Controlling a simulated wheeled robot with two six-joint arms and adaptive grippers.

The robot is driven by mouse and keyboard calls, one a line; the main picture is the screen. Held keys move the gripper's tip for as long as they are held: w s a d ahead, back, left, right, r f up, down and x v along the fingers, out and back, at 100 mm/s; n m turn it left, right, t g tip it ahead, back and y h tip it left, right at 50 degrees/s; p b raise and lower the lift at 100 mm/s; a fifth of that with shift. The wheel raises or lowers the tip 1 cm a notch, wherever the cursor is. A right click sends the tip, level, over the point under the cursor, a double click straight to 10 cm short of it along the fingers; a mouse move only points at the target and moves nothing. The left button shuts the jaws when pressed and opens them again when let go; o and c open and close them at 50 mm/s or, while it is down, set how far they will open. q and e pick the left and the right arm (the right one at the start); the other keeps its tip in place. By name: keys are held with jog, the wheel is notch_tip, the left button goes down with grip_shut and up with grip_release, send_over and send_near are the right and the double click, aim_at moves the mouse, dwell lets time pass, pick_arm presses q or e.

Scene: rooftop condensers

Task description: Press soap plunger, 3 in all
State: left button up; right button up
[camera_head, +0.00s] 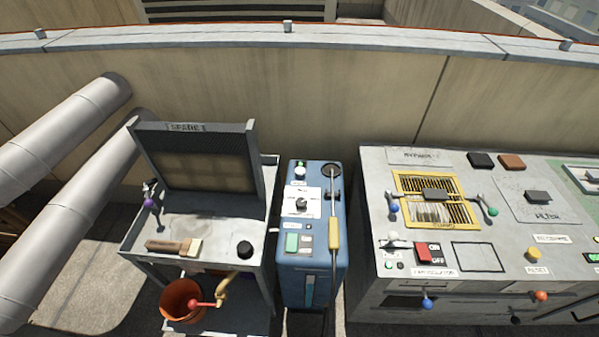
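A blue machine (324,259) stands in the middle of the view. I cannot tell for sure which part is the soap plunger; no soap label is readable. Neither of my grippers is in view.
A wand with a yellow grip (334,233) runs down the machine's right side. On the left, a grey cart (190,227) bears a brush (174,247) and a black knob (244,249); an orange bucket (181,301) sits below. A grey condenser unit (370,240) stands right.

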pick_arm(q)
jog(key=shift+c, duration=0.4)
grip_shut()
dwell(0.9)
